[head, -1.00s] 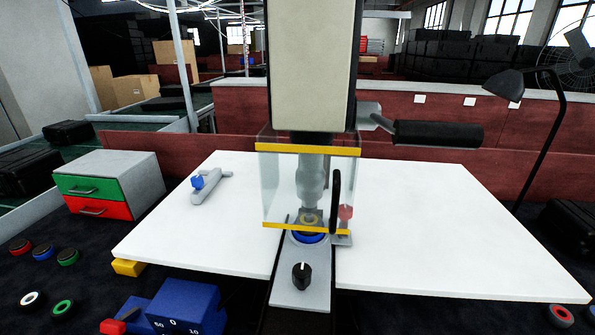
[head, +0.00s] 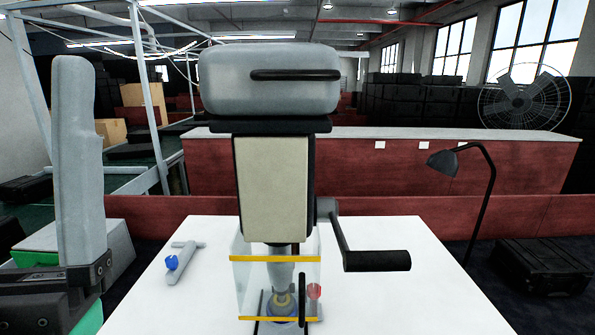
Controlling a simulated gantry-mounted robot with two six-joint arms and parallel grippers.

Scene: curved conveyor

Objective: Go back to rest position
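A grey upright link of my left arm, with a dark joint at its lower end, stands at the left edge of the head view. It covers much of the drawer box (head: 118,250) behind it. I see no fingertips of my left gripper. My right arm and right gripper are not in the view. Nothing held by either gripper can be seen.
A tall press machine (head: 271,185) with a clear guard (head: 245,290) and a black-handled lever (head: 376,261) stands mid-table. A grey tool with a blue knob (head: 172,263) lies on the white table (head: 400,290). A black lamp (head: 444,162) stands right.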

